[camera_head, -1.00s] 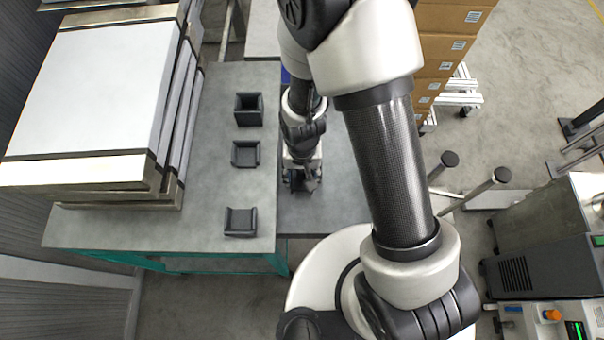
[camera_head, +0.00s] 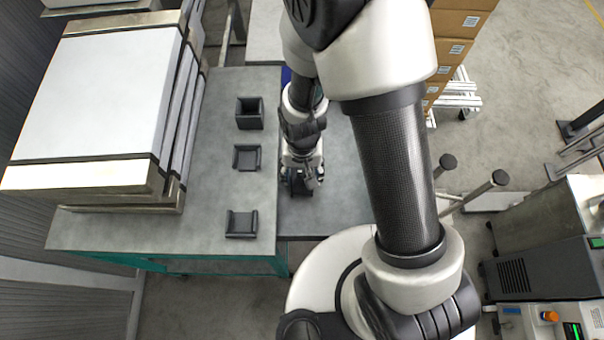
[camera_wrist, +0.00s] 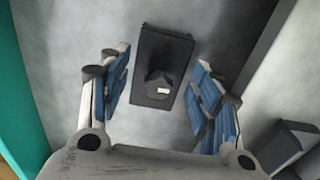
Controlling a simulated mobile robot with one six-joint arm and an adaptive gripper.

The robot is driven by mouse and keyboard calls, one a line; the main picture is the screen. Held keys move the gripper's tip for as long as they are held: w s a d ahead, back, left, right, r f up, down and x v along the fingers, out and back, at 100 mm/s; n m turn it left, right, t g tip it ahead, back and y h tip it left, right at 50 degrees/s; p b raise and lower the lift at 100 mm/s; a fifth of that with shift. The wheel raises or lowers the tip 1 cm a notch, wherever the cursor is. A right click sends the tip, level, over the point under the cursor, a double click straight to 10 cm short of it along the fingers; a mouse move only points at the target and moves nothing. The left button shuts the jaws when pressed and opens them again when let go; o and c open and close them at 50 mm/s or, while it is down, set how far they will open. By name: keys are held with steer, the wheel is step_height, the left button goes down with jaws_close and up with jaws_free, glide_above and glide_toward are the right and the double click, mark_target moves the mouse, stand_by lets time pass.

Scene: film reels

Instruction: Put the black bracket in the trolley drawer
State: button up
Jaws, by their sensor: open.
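In the wrist view my gripper (camera_wrist: 162,78) is open, with its two blue-padded fingers spread. A black bracket-like part (camera_wrist: 176,50) with a flat rectangular plate and a raised dark piece with a small white mark lies on grey between and beyond the fingertips, with gaps on both sides. In the head view my gripper (camera_head: 302,180) points down over the darker grey surface (camera_head: 325,205) right of the bench; the part under it is mostly hidden. I cannot tell whether this surface is the trolley drawer.
Three black U-shaped brackets stand in a column on the grey bench (camera_head: 205,215): far (camera_head: 250,113), middle (camera_head: 246,157) and near (camera_head: 241,223). Big white-topped slabs (camera_head: 95,90) fill the bench's left side. Cardboard boxes (camera_head: 455,50) stand at the back right.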

step_height(320, 180, up, 9)
steer(key=p, duration=0.3)
steer(key=shift+r, duration=0.3)
steer(key=d+r+t, duration=0.1)
steer(key=d+r, duration=0.2)
steer(key=r, duration=0.5)
steer(key=d+r+t, duration=0.1)
steer(key=d+r, duration=0.2)
steer(key=r, duration=0.4)
steer(key=s+d+r+t, duration=0.2)
steer(key=s+d+r, duration=0.4)
steer(key=s+r, duration=0.4)
steer(key=shift+s+d+r+t, duration=0.25)
steer(key=shift+d+r+t, duration=0.05)
steer(key=shift+r, duration=0.35)
steer(key=shift+s, duration=0.1)
